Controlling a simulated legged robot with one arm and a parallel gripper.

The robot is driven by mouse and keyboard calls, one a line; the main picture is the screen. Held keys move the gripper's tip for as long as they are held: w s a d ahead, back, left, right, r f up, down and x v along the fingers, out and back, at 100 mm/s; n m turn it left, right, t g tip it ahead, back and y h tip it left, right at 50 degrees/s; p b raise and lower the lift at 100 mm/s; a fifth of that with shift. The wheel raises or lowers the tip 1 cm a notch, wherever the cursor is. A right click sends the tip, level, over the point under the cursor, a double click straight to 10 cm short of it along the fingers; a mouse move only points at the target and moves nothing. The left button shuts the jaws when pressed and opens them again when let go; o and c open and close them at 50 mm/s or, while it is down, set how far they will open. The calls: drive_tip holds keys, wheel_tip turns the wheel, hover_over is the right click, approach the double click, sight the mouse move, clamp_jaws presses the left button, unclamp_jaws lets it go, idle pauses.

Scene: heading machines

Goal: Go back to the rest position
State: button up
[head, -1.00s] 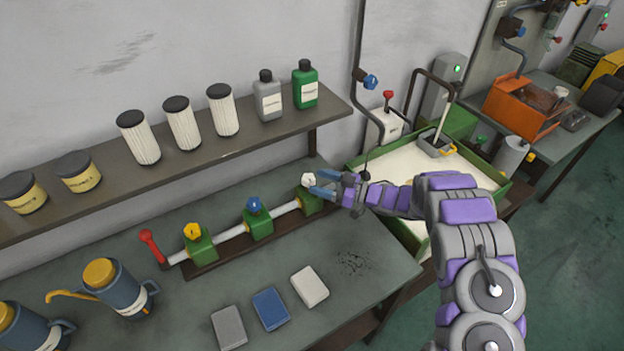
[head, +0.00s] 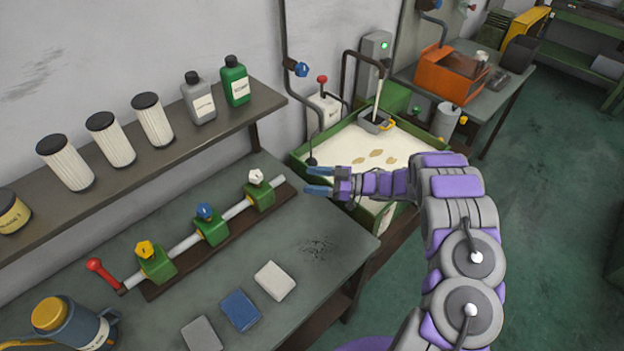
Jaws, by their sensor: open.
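My gripper (head: 318,181) is open and empty, with its two blue fingers pointing left. It is in front of the green tank (head: 300,150) of pale liquid in the head view, to the right of the valve manifold. The manifold carries a white knob (head: 256,176), a blue knob (head: 205,211) and a yellow knob (head: 145,248) on green blocks, with a red lever (head: 97,267) at its left end. The fingertips are apart from the white knob. My arm reaches in from the lower right and hides part of the tank.
A workbench (head: 310,215) holds white, blue and grey blocks (head: 240,310) and a blue can (head: 75,325). A shelf (head: 200,140) above carries filters and bottles. An orange machine (head: 447,75) stands at the back right. Green floor (head: 545,200) is clear on the right.

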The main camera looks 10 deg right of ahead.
idle(0.3)
drive_tip(key=w+d+r+m+t+h, duration=0.4)
drive_tip(key=w+d+r+t+h, duration=0.3)
drive_tip(key=w+d+h, duration=0.45)
drive_tip(key=s+d+r+m+g+h+b, duration=0.2)
drive_tip(key=s+d+r+m+h, duration=0.5)
drive_tip(key=s+d+r+h, duration=0.4)
drive_tip(key=s+a+r+m+g, duration=0.1)
drive_tip(key=s+a+m+g, duration=0.3)
drive_tip(key=s, duration=1.1)
drive_tip(key=s+a+f+g+y, duration=0.1)
drive_tip(key=s+a, duration=0.4)
drive_tip(key=s, duration=0.5)
drive_tip(key=s+a+f+g+y, duration=0.1)
drive_tip(key=s+a+g, duration=0.3)
drive_tip(key=s, duration=0.6)
drive_tip(key=s+a+f+g+y, duration=0.1)
drive_tip(key=s+a+g+y, duration=0.2)
drive_tip(key=s+a, duration=0.5)
drive_tip(key=shift+s+f+b, duration=0.2)
drive_tip(key=shift+s+b, duration=0.2)
drive_tip(key=shift+s, duration=0.75)
